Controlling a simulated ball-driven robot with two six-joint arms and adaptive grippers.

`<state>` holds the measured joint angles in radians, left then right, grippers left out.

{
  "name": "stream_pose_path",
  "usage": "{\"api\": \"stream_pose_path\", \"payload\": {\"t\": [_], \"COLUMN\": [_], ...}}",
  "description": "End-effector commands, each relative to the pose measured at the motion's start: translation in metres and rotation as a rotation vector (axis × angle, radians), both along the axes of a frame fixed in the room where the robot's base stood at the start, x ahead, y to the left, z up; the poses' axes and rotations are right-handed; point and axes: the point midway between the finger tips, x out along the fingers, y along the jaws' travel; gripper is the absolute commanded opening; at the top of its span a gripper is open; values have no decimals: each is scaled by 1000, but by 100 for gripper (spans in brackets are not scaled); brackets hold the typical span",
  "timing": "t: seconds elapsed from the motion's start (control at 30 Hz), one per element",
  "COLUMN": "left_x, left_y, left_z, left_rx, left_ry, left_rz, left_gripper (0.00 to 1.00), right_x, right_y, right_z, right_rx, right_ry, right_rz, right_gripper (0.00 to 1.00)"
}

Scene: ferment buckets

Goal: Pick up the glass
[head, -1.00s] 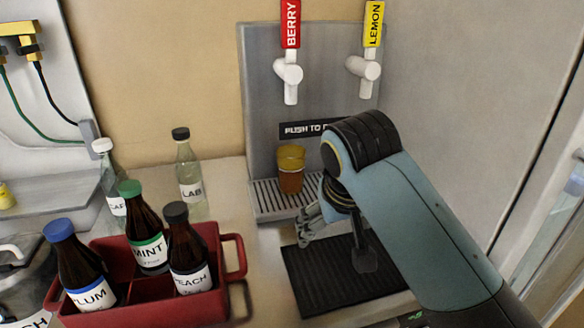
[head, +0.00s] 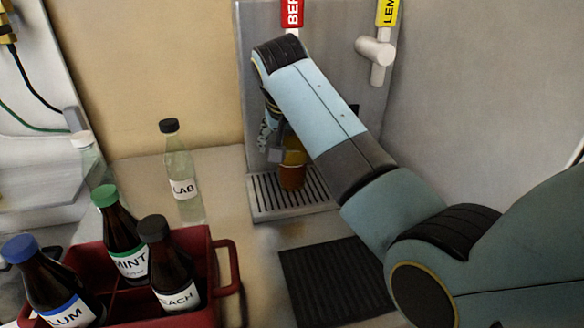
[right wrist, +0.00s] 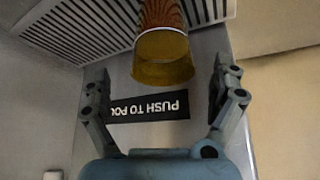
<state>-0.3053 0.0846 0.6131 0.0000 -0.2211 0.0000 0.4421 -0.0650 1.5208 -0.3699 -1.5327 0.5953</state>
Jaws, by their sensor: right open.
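The glass (head: 291,176), amber at the rim and brown-orange below, stands on the drip grate under the berry tap. My arm partly hides it in the head view. In the right wrist view the glass (right wrist: 160,48) appears upside down, at the top middle. My right gripper (head: 270,142) is just left of and above the glass. In the right wrist view my right gripper (right wrist: 164,88) is open, a finger on either side and the glass rim between and beyond the tips. No contact shows. My left gripper is out of view.
The slatted drip grate (head: 262,205) and steel dispenser panel (head: 375,110) are close to the gripper. A red crate (head: 222,280) with dark bottles is at lower left. A black mat (head: 325,285) lies bare in front.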

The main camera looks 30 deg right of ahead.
Motion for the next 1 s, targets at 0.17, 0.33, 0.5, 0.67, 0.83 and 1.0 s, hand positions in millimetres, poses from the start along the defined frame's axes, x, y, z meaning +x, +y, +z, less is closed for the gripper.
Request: {"api": "stream_pose_path", "payload": {"t": [0.17, 0.33, 0.5, 0.67, 0.83, 1.0], "left_x": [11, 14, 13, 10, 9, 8], "left_y": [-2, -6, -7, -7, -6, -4], "left_z": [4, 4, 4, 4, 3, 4], "left_rx": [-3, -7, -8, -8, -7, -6], "left_ry": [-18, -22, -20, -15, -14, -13], "left_rz": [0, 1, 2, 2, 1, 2], "left_gripper": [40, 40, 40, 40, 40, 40], "right_x": [14, 18, 18, 18, 18, 18], "right_y": [-7, -11, -10, -10, -10, -10], "right_z": [-23, -32, -32, -32, -32, -32], "right_rx": [-1, 0, 1, 0, 1, 0], "right_ry": [3, 0, -1, 0, 1, 1], "right_rz": [1, 0, 0, 0, 0, 1], "right_gripper": [94, 94, 94, 74, 51, 29]}}
